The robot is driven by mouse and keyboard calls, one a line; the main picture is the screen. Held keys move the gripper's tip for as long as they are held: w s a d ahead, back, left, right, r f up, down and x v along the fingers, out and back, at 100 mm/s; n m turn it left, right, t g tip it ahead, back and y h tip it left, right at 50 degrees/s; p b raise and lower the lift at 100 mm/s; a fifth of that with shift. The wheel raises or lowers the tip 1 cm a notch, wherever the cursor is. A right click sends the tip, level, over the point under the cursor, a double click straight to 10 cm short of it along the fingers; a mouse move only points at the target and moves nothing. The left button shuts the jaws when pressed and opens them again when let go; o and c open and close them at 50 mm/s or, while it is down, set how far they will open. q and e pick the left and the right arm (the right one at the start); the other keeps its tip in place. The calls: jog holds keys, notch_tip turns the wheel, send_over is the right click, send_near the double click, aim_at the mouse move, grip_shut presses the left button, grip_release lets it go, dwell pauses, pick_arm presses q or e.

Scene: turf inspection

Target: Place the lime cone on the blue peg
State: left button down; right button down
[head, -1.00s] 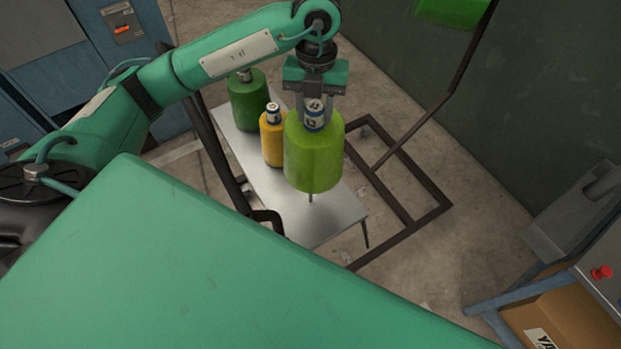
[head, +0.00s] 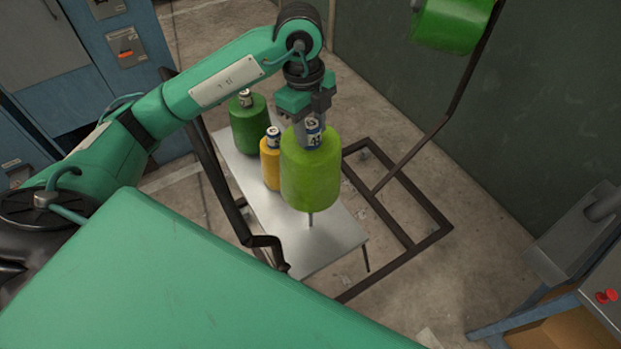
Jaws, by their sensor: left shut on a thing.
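The lime cone (head: 310,175) is a fat spool of lime yarn, with a labelled tube end showing at its top. My left gripper (head: 312,119) is shut on that tube end from above and holds the cone upright over the near part of the grey table (head: 330,245). A thin grey pin (head: 310,218) shows just below the cone; I cannot tell whether they touch. I see no peg that is plainly blue. My right gripper is not in view.
A yellow cone (head: 270,165) and a dark green cone (head: 249,128) stand on the table behind the lime one. A brown metal frame (head: 425,215) stands right of the table, with a bright green cone (head: 455,22) high on it. A grey machine (head: 578,240) is at the right.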

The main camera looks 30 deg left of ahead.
aim_at(310, 176)
pick_arm(q)
notch_tip(310, 176, down, 19)
jog(key=p, duration=0.4)
jog(key=shift+f, duration=0.15)
dwell(0.3)
jog(key=c, duration=0.9)
grip_release()
jog(key=shift+f, duration=0.15)
jog(key=r+b, duration=0.1)
jog(key=r, duration=0.3)
jog(key=a+r+b, duration=0.1)
jog(key=r, duration=0.3)
jog(key=r+b, duration=0.1)
jog(key=r, duration=0.3)
jog(key=shift+w+a, duration=0.15)
jog(key=shift+a, duration=0.05)
